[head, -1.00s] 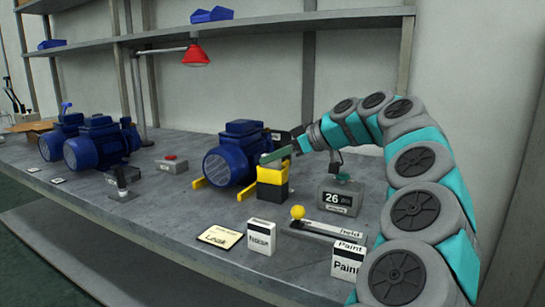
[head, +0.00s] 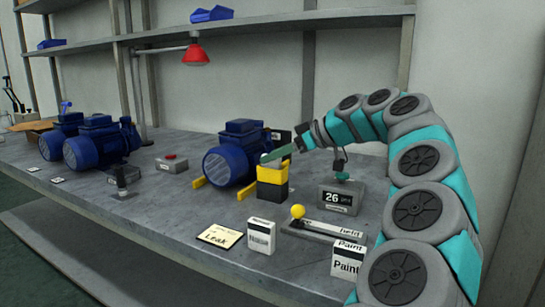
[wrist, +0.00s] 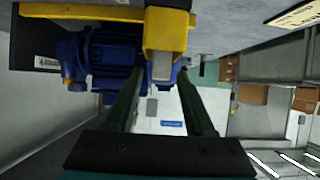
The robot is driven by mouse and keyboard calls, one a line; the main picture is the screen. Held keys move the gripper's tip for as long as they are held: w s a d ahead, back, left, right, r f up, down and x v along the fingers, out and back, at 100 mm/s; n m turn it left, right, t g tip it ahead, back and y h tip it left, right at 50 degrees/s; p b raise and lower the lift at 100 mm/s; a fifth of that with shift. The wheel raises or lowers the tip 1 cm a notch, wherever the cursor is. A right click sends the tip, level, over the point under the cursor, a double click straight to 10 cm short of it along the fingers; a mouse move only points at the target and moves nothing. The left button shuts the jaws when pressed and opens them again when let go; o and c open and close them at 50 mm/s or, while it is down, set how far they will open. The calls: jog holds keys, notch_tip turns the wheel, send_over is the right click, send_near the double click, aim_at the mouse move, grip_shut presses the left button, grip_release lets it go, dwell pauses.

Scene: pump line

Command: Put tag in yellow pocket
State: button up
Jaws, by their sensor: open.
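The yellow pocket (head: 272,174) sits on top of a black block in front of the large blue motor. In the wrist view the yellow pocket (wrist: 166,30) is just past the fingertips. My gripper (head: 272,157) is at the pocket's top, with its green fingers apart. In the wrist view my gripper (wrist: 162,72) is open around a small pale grey piece (wrist: 162,66) at the pocket; I cannot tell whether this is the tag. A flat cream card marked "Leak" (head: 220,236) lies on the bench in front, apart from my gripper.
Right of the pocket is a grey counter reading 26 (head: 338,199). In front are a yellow-knobbed lever (head: 298,211), a white box (head: 261,236) and a Paint box (head: 348,258). Blue motors (head: 95,148) stand at the left. The bench (head: 150,215) is clear at front left.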

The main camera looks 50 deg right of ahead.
jog(key=v, duration=1)
jog(key=shift+s+r, duration=0.15)
jog(key=shift+s, duration=0.25)
jog(key=shift+d, duration=0.1)
